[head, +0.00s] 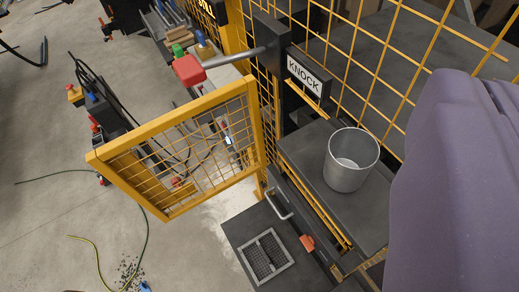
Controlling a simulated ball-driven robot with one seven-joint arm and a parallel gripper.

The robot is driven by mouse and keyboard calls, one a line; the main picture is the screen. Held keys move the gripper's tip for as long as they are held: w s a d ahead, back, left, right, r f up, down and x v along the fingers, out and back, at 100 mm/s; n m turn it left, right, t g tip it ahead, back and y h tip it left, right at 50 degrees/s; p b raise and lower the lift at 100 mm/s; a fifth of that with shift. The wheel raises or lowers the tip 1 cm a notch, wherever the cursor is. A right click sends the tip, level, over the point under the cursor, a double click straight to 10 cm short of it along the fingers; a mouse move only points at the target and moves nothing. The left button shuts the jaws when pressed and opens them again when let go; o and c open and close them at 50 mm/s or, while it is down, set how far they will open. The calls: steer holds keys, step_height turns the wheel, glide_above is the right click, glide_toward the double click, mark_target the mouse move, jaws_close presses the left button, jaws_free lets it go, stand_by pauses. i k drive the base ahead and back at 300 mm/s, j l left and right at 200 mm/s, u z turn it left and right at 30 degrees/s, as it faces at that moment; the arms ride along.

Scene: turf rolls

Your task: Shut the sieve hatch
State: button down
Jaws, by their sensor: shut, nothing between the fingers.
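A yellow-framed mesh hatch (172,126) stands swung open at the left of centre, jutting out from the yellow mesh fence. Its right edge is next to the dark post, where it appears hinged. It looks like the sieve hatch, though a small grey grated frame (265,256) also lies on a dark surface below. My gripper's fingers do not show. A purple-grey part of mine fills the right edge and hides what is behind it.
A metal bucket (351,160) stands on a dark shelf right of the hatch. A red-ended lever (188,70) juts above it, near a "KNOCK" sign (306,72). Cables and tools lie left of the hatch.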

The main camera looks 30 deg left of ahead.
mark_target(114, 160)
steer(key=j+z, duration=0.25)
steer(key=j, duration=0.2)
steer(key=k+j+z, duration=0.1)
steer(key=j+z, duration=0.2)
steer(key=j, duration=0.15)
steer(key=k+j+z, duration=0.1)
steer(key=j+z, duration=0.15)
steer(key=j, duration=0.25)
steer(key=k+j+z, duration=0.25)
steer(key=j, duration=0.15)
steer(key=k+j+z, duration=0.1)
steer(key=j+z, duration=0.15)
steer(key=j, duration=0.15)
steer(key=k+j+z, duration=0.3)
steer(key=k+j, duration=0.35)
steer(key=j, duration=0.15)
steer(key=k+j, duration=0.35)
steer(key=j, duration=0.2)
steer(key=k+j+z, duration=0.1)
steer(key=k+j, duration=0.25)
steer(key=j, duration=0.15)
steer(key=k+j, duration=0.35)
steer(key=j, duration=0.15)
